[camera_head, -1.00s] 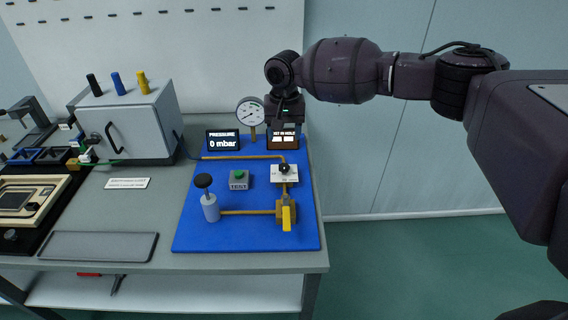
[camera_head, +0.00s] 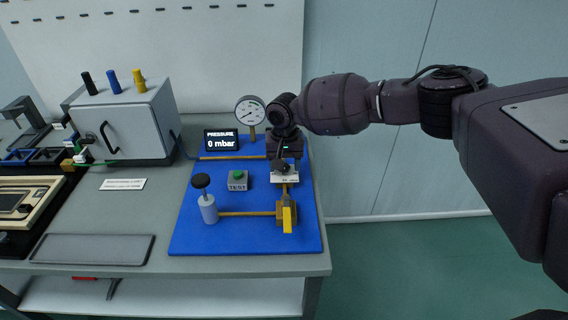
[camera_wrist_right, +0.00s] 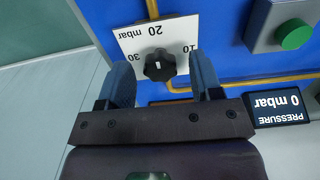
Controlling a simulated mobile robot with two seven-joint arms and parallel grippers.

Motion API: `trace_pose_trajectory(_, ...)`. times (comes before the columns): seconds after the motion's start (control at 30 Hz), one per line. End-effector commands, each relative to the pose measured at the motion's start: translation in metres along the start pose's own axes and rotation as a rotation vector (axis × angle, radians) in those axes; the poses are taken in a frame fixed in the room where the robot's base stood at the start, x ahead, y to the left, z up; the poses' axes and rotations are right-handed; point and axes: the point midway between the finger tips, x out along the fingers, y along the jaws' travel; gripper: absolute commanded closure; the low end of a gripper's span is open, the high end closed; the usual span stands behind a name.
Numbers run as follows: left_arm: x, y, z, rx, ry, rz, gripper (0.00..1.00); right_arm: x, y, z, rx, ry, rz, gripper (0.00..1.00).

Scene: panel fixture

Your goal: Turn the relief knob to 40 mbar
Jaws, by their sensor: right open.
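The relief knob (camera_wrist_right: 159,67) is black and lobed, with a small pale mark on top. It sits on a white scale plate (camera_wrist_right: 180,32) whose marks 10, 20 and 30 mbar show upside down in the right wrist view; a 40 mark is not visible. My right gripper (camera_wrist_right: 160,64) is open, one finger on each side of the knob, with no clear contact. In the head view my right gripper (camera_head: 284,168) hangs over the plate (camera_head: 285,179) and mostly hides the knob. My left gripper is not in view.
The pressure display (camera_head: 222,140) reads 0 mbar. A gauge (camera_head: 250,110) stands behind. A green TEST button (camera_head: 238,176), a hand pump (camera_head: 208,207) and a yellow valve lever (camera_head: 287,220) share the blue board (camera_head: 245,235). Brass pipes run close to the knob.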

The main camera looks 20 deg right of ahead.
Motion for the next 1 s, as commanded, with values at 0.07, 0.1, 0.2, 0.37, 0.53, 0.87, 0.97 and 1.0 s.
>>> trace_pose_trajectory(0.07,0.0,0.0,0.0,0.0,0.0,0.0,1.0,0.0,0.0,0.0,0.0,0.001,-0.001,0.41)
trace_pose_trajectory(0.1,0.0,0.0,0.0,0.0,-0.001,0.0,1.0,0.0,0.0,0.0,0.0,0.001,-0.001,0.41)
trace_pose_trajectory(0.2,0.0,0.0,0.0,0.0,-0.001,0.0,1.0,0.0,0.0,0.0,0.0,0.001,-0.001,0.41)
trace_pose_trajectory(0.37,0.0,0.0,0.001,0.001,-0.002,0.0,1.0,0.0,0.0,0.0,0.0,0.001,-0.001,0.61)
trace_pose_trajectory(0.53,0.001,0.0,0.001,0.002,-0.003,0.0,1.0,0.0,0.0,0.0,0.0,0.001,-0.001,0.87)
trace_pose_trajectory(0.87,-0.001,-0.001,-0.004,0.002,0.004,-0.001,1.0,-0.001,0.0,0.001,-0.029,0.0,-0.003,0.9)
trace_pose_trajectory(0.97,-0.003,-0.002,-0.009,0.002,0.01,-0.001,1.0,-0.002,0.0,0.001,-0.061,-0.001,-0.003,0.9)
trace_pose_trajectory(1.0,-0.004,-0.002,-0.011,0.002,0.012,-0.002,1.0,-0.002,0.0,0.001,-0.078,-0.001,-0.003,0.9)
